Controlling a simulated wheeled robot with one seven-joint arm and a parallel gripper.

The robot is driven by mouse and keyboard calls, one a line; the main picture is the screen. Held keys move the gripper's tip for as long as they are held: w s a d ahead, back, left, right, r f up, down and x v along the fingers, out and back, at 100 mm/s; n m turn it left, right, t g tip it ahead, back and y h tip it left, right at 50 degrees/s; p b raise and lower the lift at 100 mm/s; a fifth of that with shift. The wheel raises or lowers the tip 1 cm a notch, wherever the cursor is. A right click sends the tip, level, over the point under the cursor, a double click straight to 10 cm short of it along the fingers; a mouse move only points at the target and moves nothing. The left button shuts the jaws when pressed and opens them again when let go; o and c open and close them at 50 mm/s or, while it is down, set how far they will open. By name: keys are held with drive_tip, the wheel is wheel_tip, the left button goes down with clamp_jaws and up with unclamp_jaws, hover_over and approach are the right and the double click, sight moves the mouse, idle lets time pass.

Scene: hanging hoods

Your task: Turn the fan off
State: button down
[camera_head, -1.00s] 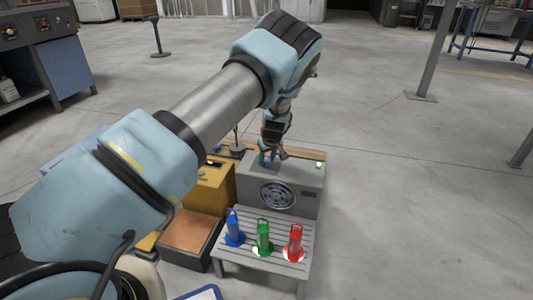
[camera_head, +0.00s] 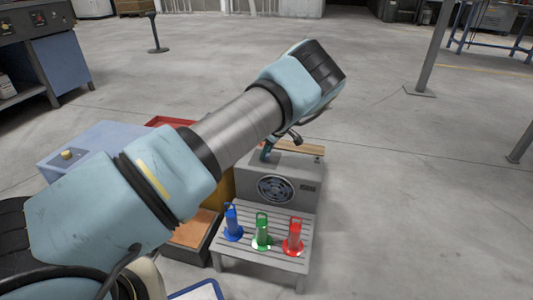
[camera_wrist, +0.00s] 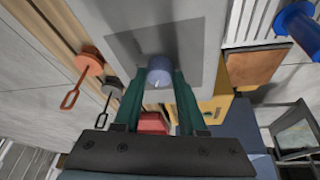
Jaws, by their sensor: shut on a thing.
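The fan is a grey box with a round dark grille (camera_head: 276,189) on its front, seen in the head view behind a slatted stand. In the wrist view its light grey top (camera_wrist: 205,22) carries a darker square panel with a short blue-grey round knob (camera_wrist: 159,70). My gripper (camera_wrist: 156,82) has its two green fingers on either side of this knob, shut on it. In the head view my gripper (camera_head: 267,152) is at the top of the fan box, partly hidden by my arm, and the knob cannot be made out there.
Blue (camera_head: 232,223), green (camera_head: 262,232) and red (camera_head: 293,238) handled pieces stand on the slatted stand (camera_head: 262,256) before the fan. A blue-grey box with a yellow button (camera_head: 67,154) is at left. Open floor lies to the right.

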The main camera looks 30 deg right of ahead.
idle(0.3)
drive_tip(key=shift+c, duration=2.3)
unclamp_jaws()
drive_tip(key=p+v, duration=0.2)
drive_tip(key=v, duration=0.8)
drive_tip(key=shift+s+r+p, duration=0.15)
drive_tip(key=shift+r+p, duration=0.15)
drive_tip(key=shift+r, duration=0.05)
